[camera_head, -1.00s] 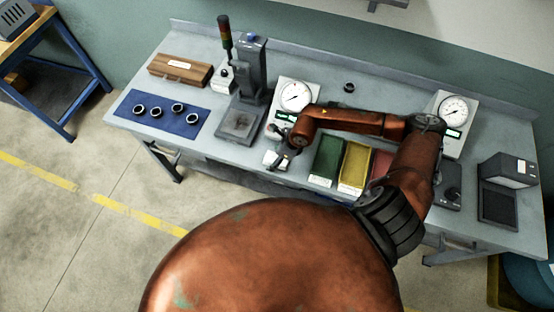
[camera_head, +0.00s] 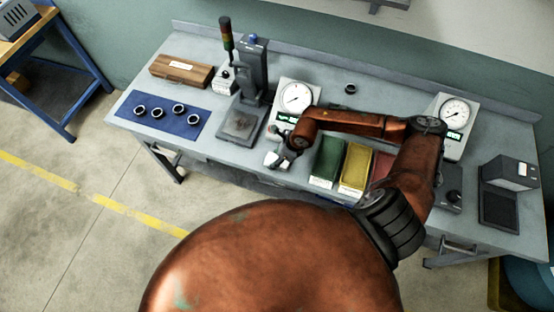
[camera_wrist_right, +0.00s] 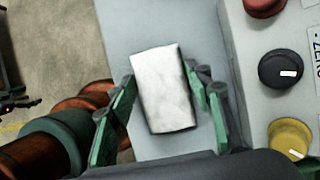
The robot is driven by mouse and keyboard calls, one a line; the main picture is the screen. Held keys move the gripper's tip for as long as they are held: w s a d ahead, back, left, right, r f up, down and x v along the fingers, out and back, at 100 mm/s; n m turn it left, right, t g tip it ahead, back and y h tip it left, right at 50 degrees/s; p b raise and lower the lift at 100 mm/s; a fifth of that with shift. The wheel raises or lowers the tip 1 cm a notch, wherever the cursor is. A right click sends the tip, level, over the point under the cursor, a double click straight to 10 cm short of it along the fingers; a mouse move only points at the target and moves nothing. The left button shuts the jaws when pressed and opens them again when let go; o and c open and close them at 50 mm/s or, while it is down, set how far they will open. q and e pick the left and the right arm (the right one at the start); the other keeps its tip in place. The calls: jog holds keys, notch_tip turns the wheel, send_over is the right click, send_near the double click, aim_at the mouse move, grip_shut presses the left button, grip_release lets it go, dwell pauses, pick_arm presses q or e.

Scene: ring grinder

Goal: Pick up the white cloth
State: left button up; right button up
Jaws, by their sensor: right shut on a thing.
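The white cloth (camera_wrist_right: 163,88) is a pale, folded rectangle. In the right wrist view it lies between the two green-padded fingers of my right gripper (camera_wrist_right: 162,112), which is shut on it. In the head view the right gripper (camera_head: 281,153) is at the front edge of the bench, left of the green bin. Only a small white patch of the cloth (camera_head: 271,159) shows there, the rest being hidden by the gripper. My left gripper is not in view.
A dial gauge box (camera_head: 296,97) stands just behind the right gripper. A press (camera_head: 240,123) stands to the left, beside a blue mat (camera_head: 160,123) with several rings. Green (camera_head: 327,160) and yellow (camera_head: 355,168) bins stand to the right. A second gauge (camera_head: 455,117) is farther right.

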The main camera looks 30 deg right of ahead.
aim_at(271, 158)
jog(key=shift+r, duration=0.1)
jog(key=shift+r, duration=0.15)
jog(key=shift+w+r+p, duration=0.1)
jog(key=shift+r+p, duration=0.15)
jog(key=shift+p, duration=0.05)
jog(key=r, duration=0.1)
jog(key=r+b, duration=0.1)
jog(key=r, duration=0.1)
jog(key=shift+s, duration=0.2)
jog(key=s+a+r+b, duration=0.3)
jog(key=s+a+r, duration=0.4)
jog(key=s, duration=0.5)
notch_tip(271, 158, up, 3)
jog(key=shift+f, duration=0.2)
